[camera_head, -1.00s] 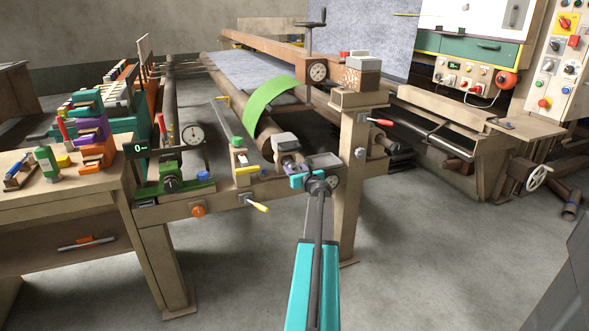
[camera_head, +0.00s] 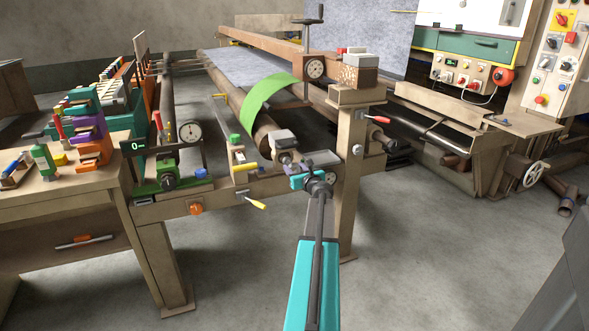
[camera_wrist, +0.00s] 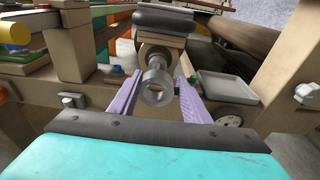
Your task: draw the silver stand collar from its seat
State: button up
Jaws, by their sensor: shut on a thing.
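The silver stand collar (camera_wrist: 157,86) is a short metal ring with a brownish middle, seen end-on in the wrist view. It sits between the two purple fingers of my gripper (camera_wrist: 157,82), which are shut on it. Behind it is a beige stand with a dark grey padded top (camera_wrist: 163,20); I cannot tell whether the collar still touches it. In the head view my gripper (camera_head: 298,172) is at the front rail just below this stand (camera_head: 284,139), and the collar is too small to make out there.
A grey tray (camera_wrist: 226,88) and a round dial lie close to the right of my fingers. A beige post (camera_head: 352,150) with a red lever stands to the right. The floor in front is clear.

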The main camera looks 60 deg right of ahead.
jog(key=shift+s+a, duration=0.25)
jog(key=shift+s, duration=0.05)
jog(key=shift+s, duration=0.1)
dwell(0.4)
